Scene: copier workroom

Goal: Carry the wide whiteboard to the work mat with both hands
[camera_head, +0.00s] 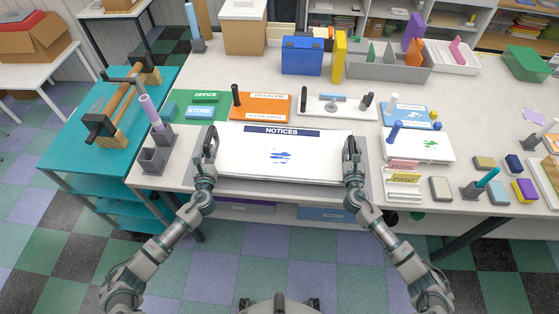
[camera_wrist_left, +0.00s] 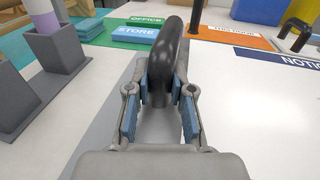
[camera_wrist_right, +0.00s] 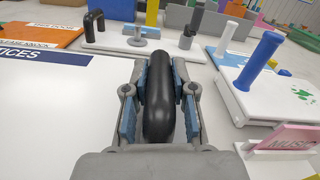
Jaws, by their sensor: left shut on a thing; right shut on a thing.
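The wide whiteboard (camera_head: 318,157) is a white panel with a dark "NOTICES" strip and blue marks. It lies flat at the front of the table, with a black handle at each short end. The grey work mat (camera_head: 290,189) shows as a border around and under it; whether the board touches the mat is hard to tell. My left gripper (camera_head: 207,158) is shut on the left black handle (camera_wrist_left: 166,62). My right gripper (camera_head: 352,160) is shut on the right black handle (camera_wrist_right: 158,108). The fingers flank each handle in the wrist views.
Behind the board are an orange sign board (camera_head: 262,106) and a white board with black handles (camera_head: 327,107). Close on the right are a white board with a blue post (camera_head: 425,147) and small sign stands (camera_head: 403,180). Grey pen holders (camera_head: 153,160) stand close on the left.

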